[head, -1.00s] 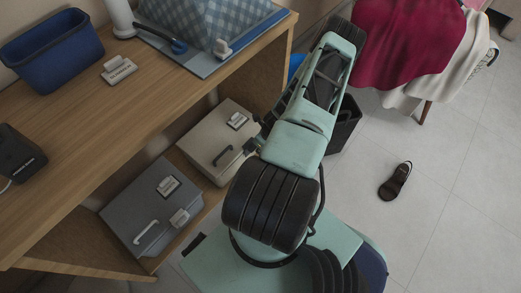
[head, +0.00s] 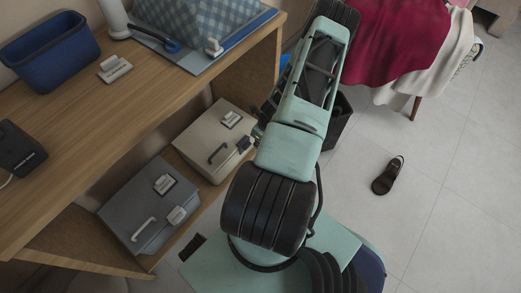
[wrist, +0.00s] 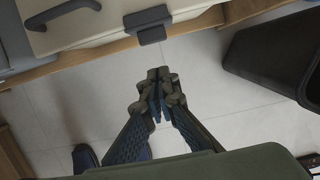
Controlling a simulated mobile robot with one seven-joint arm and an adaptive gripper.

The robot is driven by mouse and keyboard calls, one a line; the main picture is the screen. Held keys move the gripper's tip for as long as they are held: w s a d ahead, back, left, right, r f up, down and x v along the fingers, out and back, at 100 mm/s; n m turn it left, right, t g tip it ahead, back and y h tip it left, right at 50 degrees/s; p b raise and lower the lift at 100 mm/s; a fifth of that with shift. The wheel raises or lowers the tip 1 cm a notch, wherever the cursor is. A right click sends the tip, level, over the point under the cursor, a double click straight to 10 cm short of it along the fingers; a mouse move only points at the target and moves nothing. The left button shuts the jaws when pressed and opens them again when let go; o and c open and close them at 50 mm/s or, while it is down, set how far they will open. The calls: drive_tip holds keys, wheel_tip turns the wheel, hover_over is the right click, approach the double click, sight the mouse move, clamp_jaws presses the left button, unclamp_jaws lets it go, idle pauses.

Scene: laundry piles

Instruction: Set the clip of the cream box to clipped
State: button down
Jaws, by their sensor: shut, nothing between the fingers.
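The cream box (head: 207,146) stands on the low shelf under the desk, with a dark handle and a label on its lid. In the wrist view its front part (wrist: 97,22) shows at the top. Its clip (wrist: 148,24) is a dark grey block at the box's front edge; I cannot tell whether it is clipped. It also shows in the head view (head: 244,144), close beside my arm. My gripper (wrist: 160,82) is shut and empty, over the floor just in front of the box, apart from the clip. In the head view my arm hides the gripper.
A grey box (head: 147,205) with a light clip stands left of the cream box on the shelf (head: 85,238). The wooden desk (head: 100,108) overhangs both. A black bin (wrist: 272,55) stands to the right of my gripper. A sandal (head: 387,176) lies on open floor.

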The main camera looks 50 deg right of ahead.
drive_tip(key=shift+w+r+p, duration=0.1)
drive_tip(key=shift+w+r, duration=0.15)
drive_tip(key=shift+r, duration=0.45)
drive_tip(key=shift+w+r+p, duration=0.15)
drive_tip(key=shift+w+r, duration=0.05)
drive_tip(key=shift+r, duration=0.5)
drive_tip(key=shift+w+r+p, duration=0.1)
drive_tip(key=shift+w+r, duration=0.15)
drive_tip(key=shift+r, duration=0.45)
